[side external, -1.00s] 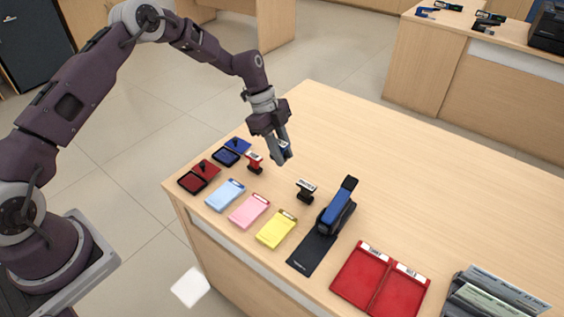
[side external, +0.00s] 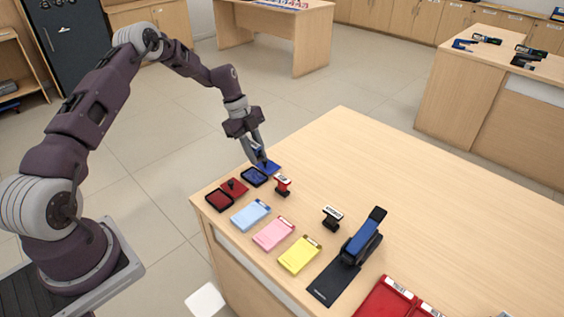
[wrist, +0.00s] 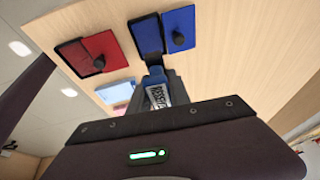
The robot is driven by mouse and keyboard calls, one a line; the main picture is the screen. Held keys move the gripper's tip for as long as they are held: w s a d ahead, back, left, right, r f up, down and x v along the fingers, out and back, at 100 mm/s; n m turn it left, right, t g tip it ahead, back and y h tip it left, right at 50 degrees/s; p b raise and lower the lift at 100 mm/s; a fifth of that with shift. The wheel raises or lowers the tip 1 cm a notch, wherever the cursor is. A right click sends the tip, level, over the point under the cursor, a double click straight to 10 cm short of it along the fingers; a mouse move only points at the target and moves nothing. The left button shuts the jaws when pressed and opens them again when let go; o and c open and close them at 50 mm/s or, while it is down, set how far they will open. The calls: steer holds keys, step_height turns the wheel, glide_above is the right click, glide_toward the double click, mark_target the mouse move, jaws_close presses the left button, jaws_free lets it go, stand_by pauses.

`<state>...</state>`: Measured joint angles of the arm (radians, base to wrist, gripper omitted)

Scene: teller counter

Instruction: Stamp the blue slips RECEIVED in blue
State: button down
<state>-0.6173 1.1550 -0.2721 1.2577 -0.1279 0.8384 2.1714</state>
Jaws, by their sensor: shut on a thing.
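My gripper (side external: 260,152) is shut on a blue stamp, whose blue body and white lettered label (wrist: 157,92) show between the fingers in the wrist view. It holds the stamp near the open blue ink pad (side external: 254,176), close to its blue lid (side external: 270,168). Whether the stamp touches the pad or lid cannot be told. The dark pad (wrist: 146,38) and the knobbed lid (wrist: 180,22) also show in the wrist view. The pad of light blue slips (side external: 250,215) lies near the counter's front edge; part of it shows in the wrist view (wrist: 115,94).
An open red ink pad (side external: 219,200) lies left of the blue one. A red stamp (side external: 282,185) and a black stamp (side external: 332,217) stand to the right. Pink slips (side external: 273,234), yellow slips (side external: 299,255) and a blue-and-black stapler-like device (side external: 362,240) follow. The back of the counter is clear.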

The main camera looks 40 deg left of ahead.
mark_target(260, 180)
steer(key=shift+s+a+f, duration=0.1)
steer(key=shift+a+f, duration=0.15)
steer(key=shift+f, duration=2.8)
steer(key=shift+f, duration=0.5)
steer(key=shift+r, duration=3)
